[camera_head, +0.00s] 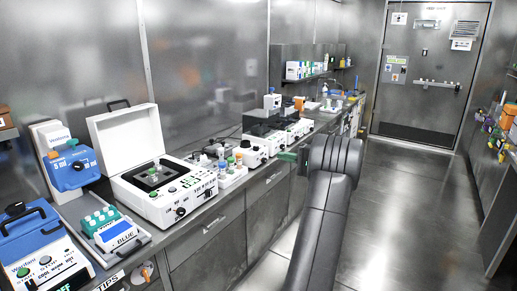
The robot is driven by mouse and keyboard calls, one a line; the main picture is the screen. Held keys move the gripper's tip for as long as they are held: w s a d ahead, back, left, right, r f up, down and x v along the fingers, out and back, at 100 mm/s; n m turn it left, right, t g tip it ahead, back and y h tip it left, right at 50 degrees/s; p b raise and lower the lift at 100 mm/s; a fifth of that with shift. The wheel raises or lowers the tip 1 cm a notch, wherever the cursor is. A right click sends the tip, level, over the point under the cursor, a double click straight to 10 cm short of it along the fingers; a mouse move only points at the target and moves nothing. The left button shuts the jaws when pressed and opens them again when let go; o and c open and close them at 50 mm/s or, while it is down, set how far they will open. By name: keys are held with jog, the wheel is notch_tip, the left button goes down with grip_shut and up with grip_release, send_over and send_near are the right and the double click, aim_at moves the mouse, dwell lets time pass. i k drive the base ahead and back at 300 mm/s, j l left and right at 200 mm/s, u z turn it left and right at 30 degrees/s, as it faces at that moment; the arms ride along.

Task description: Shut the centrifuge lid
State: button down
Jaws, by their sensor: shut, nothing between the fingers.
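A rack of coloured-cap bottles (232,168) stands right of the centrifuge. A blue and white machine (70,165) and a tray with a green rack (100,222) stand left. More instruments (255,151) line the bench behind. The floor (400,220) at right is clear.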

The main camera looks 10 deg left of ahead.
aim_at(122, 140)
jog(key=i+u, duration=0.25)
jog(key=i, duration=0.2)
jog(key=i+l+u, duration=0.25)
jog(key=i, duration=0.2)
jog(key=i+l+u, duration=0.2)
jog(key=i, duration=0.25)
jog(key=i+l+u, duration=1.15)
jog(key=l, duration=0.15)
jog(key=i+l+u, duration=0.1)
jog(key=l+u, duration=0.15)
jog(key=l, duration=0.15)
